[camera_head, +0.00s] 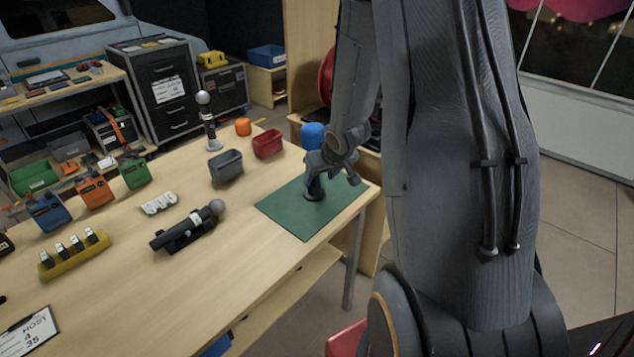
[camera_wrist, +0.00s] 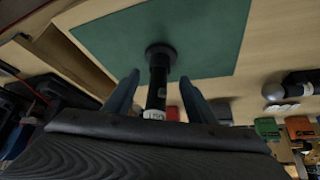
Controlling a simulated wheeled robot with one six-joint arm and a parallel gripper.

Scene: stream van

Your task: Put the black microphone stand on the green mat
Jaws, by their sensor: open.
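In the wrist view, my gripper (camera_wrist: 158,80) is open, one finger on each side of the post, with gaps visible between fingers and post.
A dark microphone with a grey ball (camera_head: 187,228) lies on the table. Another microphone (camera_head: 208,120) stands upright near a grey bin (camera_head: 226,168) and a red bin (camera_head: 268,144). A yellow rack (camera_head: 75,253) sits at the left. The mat lies near the table's right edge.

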